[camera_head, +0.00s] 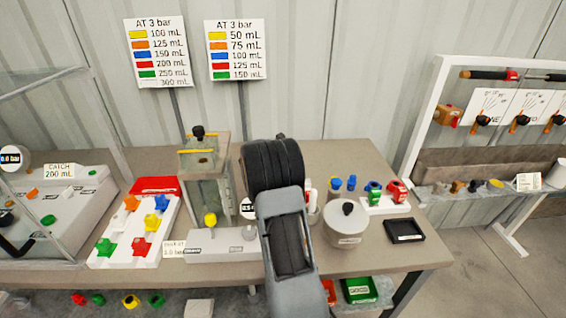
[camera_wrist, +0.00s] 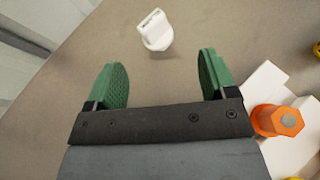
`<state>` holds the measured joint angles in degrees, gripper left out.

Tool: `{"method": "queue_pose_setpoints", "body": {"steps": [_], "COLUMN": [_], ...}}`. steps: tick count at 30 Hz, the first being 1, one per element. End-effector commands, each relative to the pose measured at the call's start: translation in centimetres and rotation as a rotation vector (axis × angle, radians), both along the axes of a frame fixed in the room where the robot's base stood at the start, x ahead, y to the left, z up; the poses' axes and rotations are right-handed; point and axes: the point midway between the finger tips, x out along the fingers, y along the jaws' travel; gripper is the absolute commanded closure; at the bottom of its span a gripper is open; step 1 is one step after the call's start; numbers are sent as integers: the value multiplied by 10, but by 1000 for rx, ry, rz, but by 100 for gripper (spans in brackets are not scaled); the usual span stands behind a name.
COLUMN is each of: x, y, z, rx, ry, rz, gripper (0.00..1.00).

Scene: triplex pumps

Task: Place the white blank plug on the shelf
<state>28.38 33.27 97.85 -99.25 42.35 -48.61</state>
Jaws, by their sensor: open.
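The white blank plug (camera_wrist: 155,30) lies on the brown tabletop in the wrist view, just beyond my fingertips and about midway between them. My gripper (camera_wrist: 161,65) is open, its two green pads apart with only bare table between them. The plug is not touched by either finger. In the head view I cannot make out the plug or my fingers; my own arm covers the middle of the bench. A shelf (camera_head: 445,190) on the white-framed rack at the right carries several small fittings; I cannot tell whether it is the shelf named.
An orange plug (camera_wrist: 277,120) on a white holder is close to my right finger. In the head view, a white tray (camera_head: 97,262) of coloured plugs, a clear-walled pump unit (camera_head: 205,185), a lidded white pot (camera_head: 345,226) and a black tray (camera_head: 404,230) occupy the bench.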

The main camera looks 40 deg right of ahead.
Motion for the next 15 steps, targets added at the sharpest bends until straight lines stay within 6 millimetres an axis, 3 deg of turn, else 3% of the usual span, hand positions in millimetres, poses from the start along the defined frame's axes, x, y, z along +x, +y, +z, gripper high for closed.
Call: {"method": "queue_pose_setpoints", "body": {"steps": [3, 15], "x": [4, 16], "y": [-11, -44], "z": [-17, -35], "rx": [-31, -49], "ry": [57, 86], "rz": [36, 61], "gripper": [22, 22]}}
